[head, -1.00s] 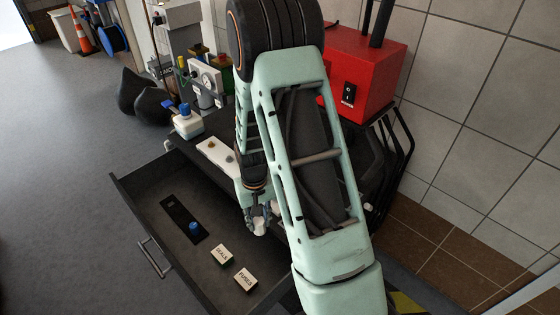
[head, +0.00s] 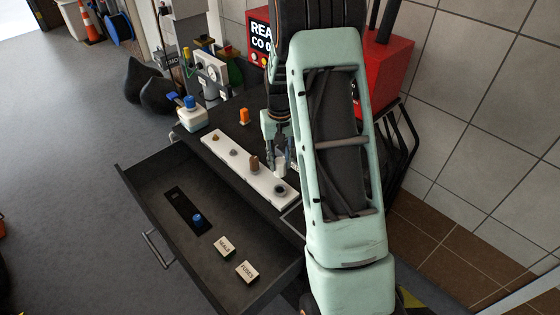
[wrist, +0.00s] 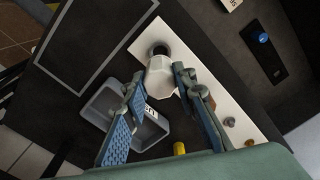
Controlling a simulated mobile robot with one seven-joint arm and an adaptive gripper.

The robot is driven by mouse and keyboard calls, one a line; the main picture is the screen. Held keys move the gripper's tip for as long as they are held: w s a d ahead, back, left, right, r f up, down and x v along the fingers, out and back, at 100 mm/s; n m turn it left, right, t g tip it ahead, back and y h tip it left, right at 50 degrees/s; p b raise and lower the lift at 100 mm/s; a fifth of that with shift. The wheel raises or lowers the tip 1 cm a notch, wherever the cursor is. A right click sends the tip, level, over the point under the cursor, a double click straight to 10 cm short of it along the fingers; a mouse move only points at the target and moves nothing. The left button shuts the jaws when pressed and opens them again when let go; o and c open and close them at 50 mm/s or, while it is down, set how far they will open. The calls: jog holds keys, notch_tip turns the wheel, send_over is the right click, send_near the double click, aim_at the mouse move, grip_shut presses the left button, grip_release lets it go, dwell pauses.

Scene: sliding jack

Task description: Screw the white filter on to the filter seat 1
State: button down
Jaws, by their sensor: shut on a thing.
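My gripper (head: 281,160) is shut on the white filter (head: 280,171), which hangs below the fingertips over the white strip. The wrist view also shows the white filter (wrist: 161,82) between the two blue-padded fingers (wrist: 157,88). A dark round seat (head: 280,189) shows at the near right end of the strip (head: 265,182). In the wrist view this seat (wrist: 159,49) lies just beyond the filter, partly overlapped by it. I cannot tell whether the filter touches the strip. No seat number is readable.
A brown filter (head: 254,163) and smaller fittings (head: 233,152) stand along the strip. An orange piece (head: 244,117) stands behind it. A grey tray (wrist: 103,101) is beside my fingers. The open drawer (head: 178,267) holds a blue-topped piece (head: 197,219) and labelled boxes (head: 224,246).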

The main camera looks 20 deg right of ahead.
aim_at(280, 174)
jog(key=shift+f+b, duration=2.05)
jog(key=shift+f, duration=0.9)
jog(key=shift+f+b, duration=0.95)
jog(key=shift+b, duration=0.1)
jog(key=m, duration=1.2)
jog(key=shift+s+f+m, duration=0.1)
jog(key=shift+m, duration=0.3)
jog(key=m, duration=0.6)
jog(key=shift+m, duration=0.3)
jog(key=m, duration=0.7)
jog(key=shift+f, duration=0.1)
jog(key=c, duration=1.8)
grip_release()
jog(key=o, duration=0.3)
